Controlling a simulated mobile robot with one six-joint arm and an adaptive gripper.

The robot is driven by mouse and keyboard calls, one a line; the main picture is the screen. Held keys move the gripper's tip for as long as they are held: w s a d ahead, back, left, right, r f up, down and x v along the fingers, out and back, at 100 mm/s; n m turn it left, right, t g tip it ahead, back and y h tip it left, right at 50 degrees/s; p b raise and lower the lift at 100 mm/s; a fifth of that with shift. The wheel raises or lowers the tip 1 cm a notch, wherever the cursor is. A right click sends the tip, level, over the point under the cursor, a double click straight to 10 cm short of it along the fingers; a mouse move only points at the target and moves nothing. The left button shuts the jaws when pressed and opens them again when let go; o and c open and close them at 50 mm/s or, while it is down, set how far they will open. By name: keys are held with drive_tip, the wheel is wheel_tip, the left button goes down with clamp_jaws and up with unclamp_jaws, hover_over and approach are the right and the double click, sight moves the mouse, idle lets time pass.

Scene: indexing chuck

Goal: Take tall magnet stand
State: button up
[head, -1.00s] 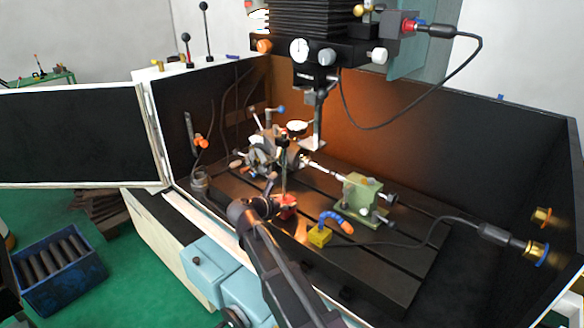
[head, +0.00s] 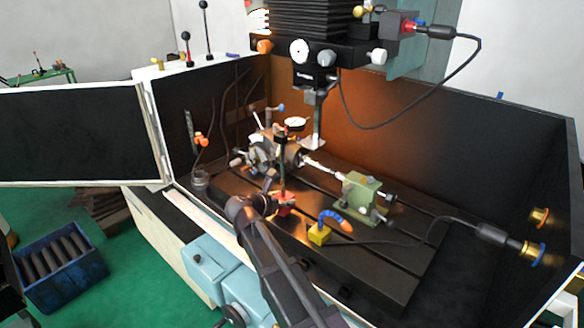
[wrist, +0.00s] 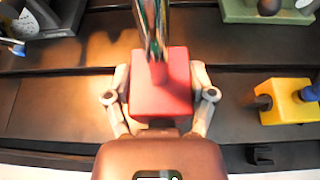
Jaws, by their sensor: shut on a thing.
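The tall magnet stand has a red block base (head: 284,208) with a thin upright post (head: 282,165). A white-faced dial (head: 295,122) is near its top. In the wrist view the red base (wrist: 160,88) sits between my fingers, with the post rising out of the picture's top. My gripper (head: 272,206) is shut on the red base from the front; its fingers (wrist: 160,98) lie along both sides of it. The stand is upright over the front part of the slotted machine table (head: 385,262). I cannot tell how much gap is under the base.
A yellow block (head: 319,235) with a blue and orange hose stands to the right of the stand. A green tailstock (head: 361,190) is behind it. The chuck (head: 262,155) is close behind the stand. The spindle head (head: 315,55) hangs above; a cable crosses the table at right.

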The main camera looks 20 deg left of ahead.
drive_tip(key=shift+s, duration=0.1)
drive_tip(key=s+a, duration=0.3)
drive_tip(key=s, duration=0.6)
drive_tip(key=s+a+r+p, duration=0.1)
drive_tip(key=s+a, duration=0.3)
drive_tip(key=s, duration=0.5)
drive_tip(key=s+a+r+p, duration=0.1)
drive_tip(key=s+a, duration=0.3)
drive_tip(key=s, duration=0.5)
drive_tip(key=shift+s+a+r, duration=0.15)
drive_tip(key=shift+s+a, duration=0.1)
idle(3.2)
idle(0.4)
wheel_tip(320, 180, up, 7)
drive_tip(key=p, duration=0.7)
idle(0.3)
